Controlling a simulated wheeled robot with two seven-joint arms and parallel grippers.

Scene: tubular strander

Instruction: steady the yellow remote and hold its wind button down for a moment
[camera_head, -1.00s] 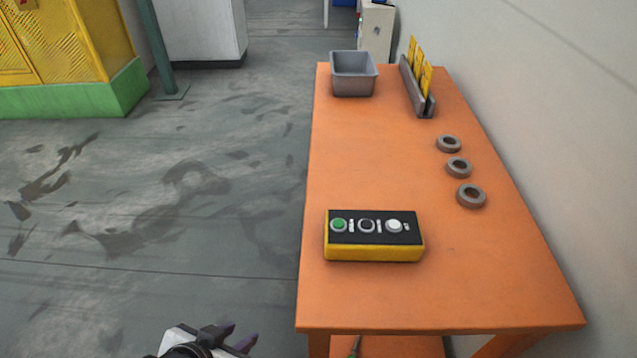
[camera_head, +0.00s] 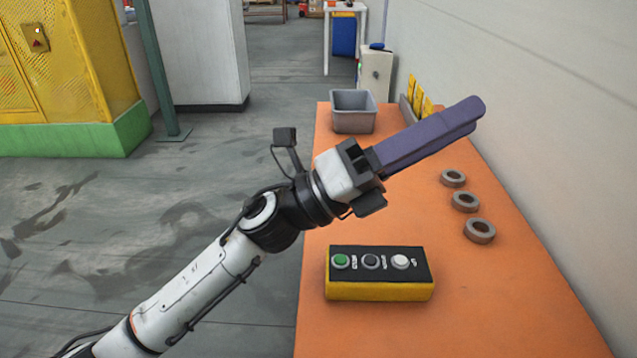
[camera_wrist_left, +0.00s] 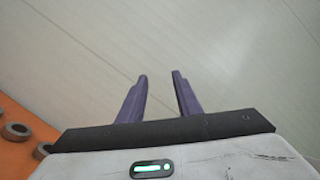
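The yellow remote (camera_head: 380,291) lies flat on the orange table, with a black top face. On it, from left to right, are a green button (camera_head: 341,261), a black button (camera_head: 371,261) and a white button (camera_head: 401,261). Their labels are too small to read surely. My left gripper (camera_head: 476,112) is raised above the table, beyond the remote and apart from it, pointing right toward the wall. In the left wrist view its two purple fingers (camera_wrist_left: 160,76) stand apart with nothing between them. My right gripper is not in view.
The orange table (camera_head: 340,200) runs along a pale wall (camera_head: 560,130). Several grey rings, one of them here (camera_head: 480,231), lie on its right side. A grey bin (camera_head: 353,112) and a rack with yellow cards (camera_head: 411,103) stand at the far end.

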